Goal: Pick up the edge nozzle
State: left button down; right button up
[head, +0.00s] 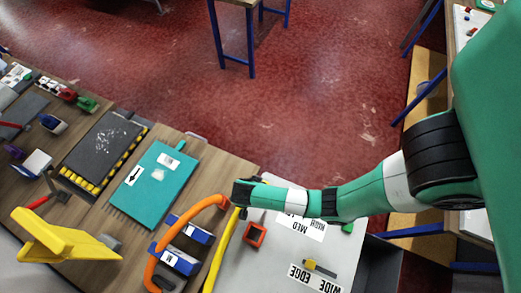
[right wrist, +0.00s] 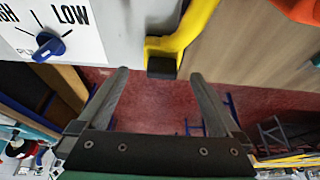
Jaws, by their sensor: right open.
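No part is clearly marked as the edge nozzle. Two blue parts with white labels, (head: 190,230) and (head: 180,262), lie beside an orange hose (head: 158,245); I cannot tell whether either is the nozzle. A curved yellow tube (head: 219,259) runs along the grey panel's left edge. In the right wrist view a yellow tube (right wrist: 193,27) with a black end (right wrist: 161,68) shows beyond my fingertips. My right gripper (right wrist: 158,80) is open, with nothing gripped. In the head view its arm reaches over the panel and its fingers cannot be made out. My left gripper is out of view.
The grey panel (head: 240,265) carries a WIDE/EDGE slider (head: 320,268), a red square frame (head: 254,234) and a speed dial (right wrist: 48,46). A teal board (head: 150,200), black tray (head: 100,150) and yellow angled piece (head: 65,240) fill the bench's left side.

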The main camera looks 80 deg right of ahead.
jog(key=shift+b+x, duration=0.9)
jog(key=shift+x, duration=1.85)
jog(key=shift+w+d+r, duration=0.1)
jog(key=shift+w, duration=0.05)
jog(key=shift+c, duration=0.2)
grip_shut()
jog(key=shift+r+p, duration=0.35)
jog(key=shift+r, duration=0.2)
notch_tip(320, 180, up, 3)
jog(key=shift+p, duration=0.7)
jog(key=s+a+r+p, duration=0.6)
jog(key=s+a+r, duration=0.3)
jog(key=s, duration=0.1)
jog(key=shift+s, duration=0.35)
